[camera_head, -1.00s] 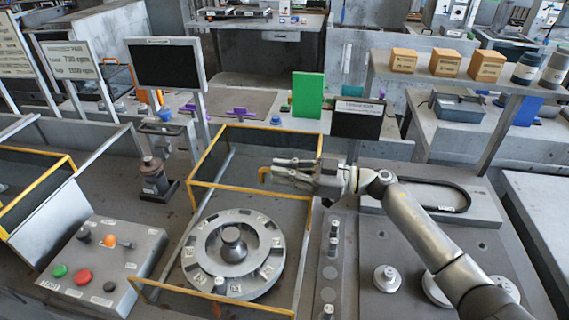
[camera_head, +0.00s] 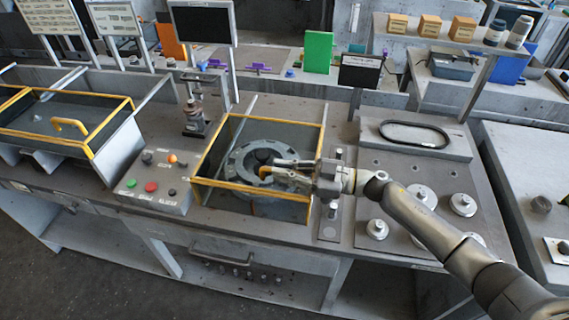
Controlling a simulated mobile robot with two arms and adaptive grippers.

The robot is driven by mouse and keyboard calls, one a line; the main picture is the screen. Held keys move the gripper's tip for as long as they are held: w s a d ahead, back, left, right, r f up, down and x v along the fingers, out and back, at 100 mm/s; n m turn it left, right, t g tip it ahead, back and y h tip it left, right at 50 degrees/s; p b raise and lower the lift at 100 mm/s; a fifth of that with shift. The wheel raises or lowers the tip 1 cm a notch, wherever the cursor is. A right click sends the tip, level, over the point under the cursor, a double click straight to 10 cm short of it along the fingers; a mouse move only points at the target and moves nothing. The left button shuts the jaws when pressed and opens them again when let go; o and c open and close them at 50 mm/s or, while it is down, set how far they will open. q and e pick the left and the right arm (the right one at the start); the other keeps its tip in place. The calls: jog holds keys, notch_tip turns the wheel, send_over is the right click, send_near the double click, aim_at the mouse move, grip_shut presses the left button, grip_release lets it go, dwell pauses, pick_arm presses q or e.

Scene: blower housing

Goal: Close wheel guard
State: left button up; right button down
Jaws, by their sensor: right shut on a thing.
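The wheel guard (camera_head: 222,150) is a dark see-through panel in a yellow frame. My left gripper is not in view.
A control box (camera_head: 150,187) with coloured buttons is left of the guard. A grey clamp post (camera_head: 195,120) stands behind that box. A similar yellow-framed guard (camera_head: 30,112) is at the far left. Round metal knobs (camera_head: 377,229) sit on the plate at the right, below my right arm.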

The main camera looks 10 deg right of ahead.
jog(key=shift+s+a, duration=0.1)
jog(key=shift+f, duration=0.1)
jog(key=c, duration=1.6)
grip_release()
jog(key=shift+c, duration=0.2)
jog(key=shift+s+f, duration=0.1)
jog(key=shift+o, duration=0.8)
jog(key=shift+s+d, duration=0.15)
jog(key=shift+d, duration=0.1)
jog(key=shift+s+d, duration=0.15)
jog(key=shift+d, duration=0.15)
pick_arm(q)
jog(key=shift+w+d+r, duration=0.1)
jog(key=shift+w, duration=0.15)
pick_arm(e)
jog(key=v, duration=1)
jog(key=shift+d, duration=0.35)
